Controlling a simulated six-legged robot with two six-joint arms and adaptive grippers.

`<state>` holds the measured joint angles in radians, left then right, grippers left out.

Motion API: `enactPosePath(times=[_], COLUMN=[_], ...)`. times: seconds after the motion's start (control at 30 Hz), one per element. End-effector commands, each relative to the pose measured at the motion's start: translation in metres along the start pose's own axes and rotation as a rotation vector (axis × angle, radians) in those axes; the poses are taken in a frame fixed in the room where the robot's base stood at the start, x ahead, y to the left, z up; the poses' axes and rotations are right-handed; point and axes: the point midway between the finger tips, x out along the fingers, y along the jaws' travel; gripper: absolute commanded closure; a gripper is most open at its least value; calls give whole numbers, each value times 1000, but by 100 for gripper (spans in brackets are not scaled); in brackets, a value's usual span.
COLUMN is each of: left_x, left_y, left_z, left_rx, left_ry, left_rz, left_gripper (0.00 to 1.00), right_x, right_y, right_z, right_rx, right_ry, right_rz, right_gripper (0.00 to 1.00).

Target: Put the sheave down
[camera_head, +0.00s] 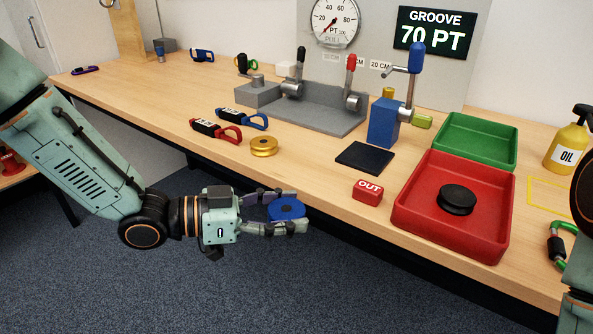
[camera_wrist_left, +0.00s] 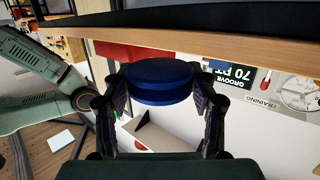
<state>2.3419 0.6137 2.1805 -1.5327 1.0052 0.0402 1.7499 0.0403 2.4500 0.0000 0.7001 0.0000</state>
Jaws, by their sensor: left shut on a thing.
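My left gripper (camera_head: 298,211) is shut on a blue sheave (camera_head: 286,209), out in front of the table's front edge and over the carpet. In the left wrist view the blue sheave (camera_wrist_left: 160,82) sits between the two fingers. A gold sheave (camera_head: 264,147) lies on the table near the front edge. A black sheave (camera_head: 457,199) lies in the red tray (camera_head: 415,222). My right gripper is not in view; only part of that arm shows at the right edge.
A green tray (camera_head: 478,155), a black pad (camera_head: 365,158), a red OUT block (camera_head: 367,192) and a blue cranked stand (camera_head: 384,122) are on the table (camera_head: 320,165). Bare tabletop lies between the gold sheave and the OUT block.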

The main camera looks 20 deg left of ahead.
Motion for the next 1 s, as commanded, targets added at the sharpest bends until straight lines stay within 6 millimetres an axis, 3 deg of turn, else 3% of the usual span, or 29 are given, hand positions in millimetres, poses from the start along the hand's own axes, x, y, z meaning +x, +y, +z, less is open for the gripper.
enactPosePath(times=[0.2,0.5,0.8,1.0], left_x=[29,40,22,16], left_y=[-25,-63,-98,-106], left_z=[-51,-98,-108,-110], left_rx=[-11,-51,-95,-103], left_ry=[-2,-1,0,0], left_rz=[-122,-387,-630,-682], left_gripper=[76,76,76,76], right_x=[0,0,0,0], right_y=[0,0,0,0], right_z=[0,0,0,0], right_rx=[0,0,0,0], right_ry=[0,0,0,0], right_rz=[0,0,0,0], right_gripper=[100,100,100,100])
